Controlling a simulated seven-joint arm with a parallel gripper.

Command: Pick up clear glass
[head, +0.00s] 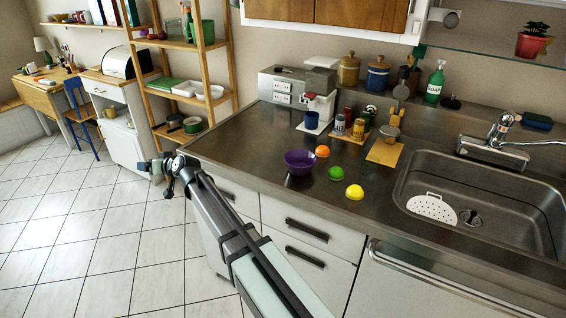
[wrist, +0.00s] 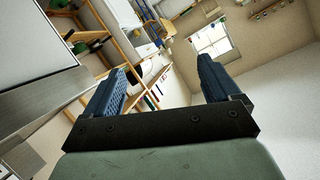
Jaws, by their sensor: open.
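I cannot make out a clear glass with certainty. A small glass-like vessel (head: 389,133) stands at the back of the yellow board on the counter in the head view; its contents and material are too small to tell. My gripper (head: 163,172) is at the end of my outstretched arm, left of the counter's front corner and far from that vessel. In the wrist view my gripper (wrist: 163,75) has its two blue fingers wide apart with nothing between them.
The steel counter (head: 240,150) holds a purple bowl (head: 299,162), orange (head: 322,151), green (head: 336,173) and yellow (head: 354,192) round items, a blue mug (head: 312,121) and several jars. A sink (head: 490,205) is at right. Open floor (head: 80,220) lies left.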

